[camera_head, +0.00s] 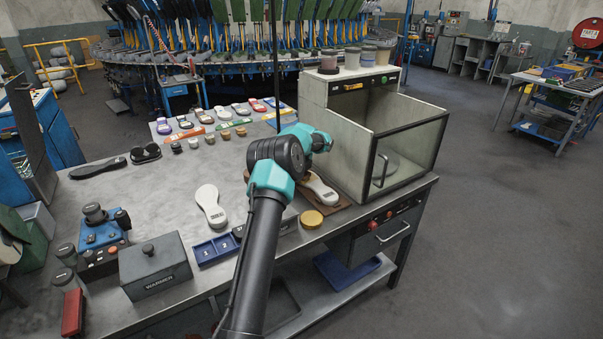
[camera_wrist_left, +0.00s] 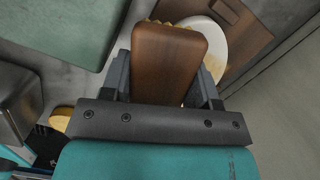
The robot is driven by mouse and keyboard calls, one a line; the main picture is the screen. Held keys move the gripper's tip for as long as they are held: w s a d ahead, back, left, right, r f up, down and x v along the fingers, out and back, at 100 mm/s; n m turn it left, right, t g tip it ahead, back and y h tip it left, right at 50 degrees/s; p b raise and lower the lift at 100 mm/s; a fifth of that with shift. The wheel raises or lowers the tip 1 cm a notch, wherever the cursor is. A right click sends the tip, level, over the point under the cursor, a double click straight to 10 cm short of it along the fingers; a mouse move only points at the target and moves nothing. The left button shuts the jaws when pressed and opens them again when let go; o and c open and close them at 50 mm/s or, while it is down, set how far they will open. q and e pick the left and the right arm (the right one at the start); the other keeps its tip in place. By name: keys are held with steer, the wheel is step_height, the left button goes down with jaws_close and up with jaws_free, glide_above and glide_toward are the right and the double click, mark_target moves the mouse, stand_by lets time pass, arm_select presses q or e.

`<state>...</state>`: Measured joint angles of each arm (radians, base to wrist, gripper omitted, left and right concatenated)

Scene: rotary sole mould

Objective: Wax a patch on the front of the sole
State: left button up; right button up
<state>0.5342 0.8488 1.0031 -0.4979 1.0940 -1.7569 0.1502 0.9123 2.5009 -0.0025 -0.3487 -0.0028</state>
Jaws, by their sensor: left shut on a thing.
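My left gripper (camera_wrist_left: 165,85) is shut on a brown wooden block (camera_wrist_left: 168,60), with a pale yellow, jagged edge, perhaps bristles, at its far end. A white sole (camera_wrist_left: 207,38) is partly hidden behind the block in the left wrist view; a tan area shows on it near the right finger. Whether the block touches the sole cannot be told. In the head view the sole (camera_head: 323,192) lies on a brown board (camera_head: 338,206) beside the glass-fronted box, partly covered by my left arm, which also hides the gripper jaws. My right gripper is out of view.
A glass-fronted box (camera_head: 345,118) stands close to the right. A round yellow piece (camera_head: 311,218) lies near the table's front edge. Another white sole (camera_head: 210,206), a blue tray (camera_head: 214,249) and a grey warmer box (camera_head: 155,265) are left of the arm. The left-middle tabletop is clear.

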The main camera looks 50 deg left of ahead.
arm_select(q)
steer(key=shift+s+f, duration=0.2)
steer(key=shift+f, duration=0.15)
steer(key=shift+w+r, duration=0.15)
steer(key=shift+r, duration=3.15)
steer(key=shift+r, duration=1.5)
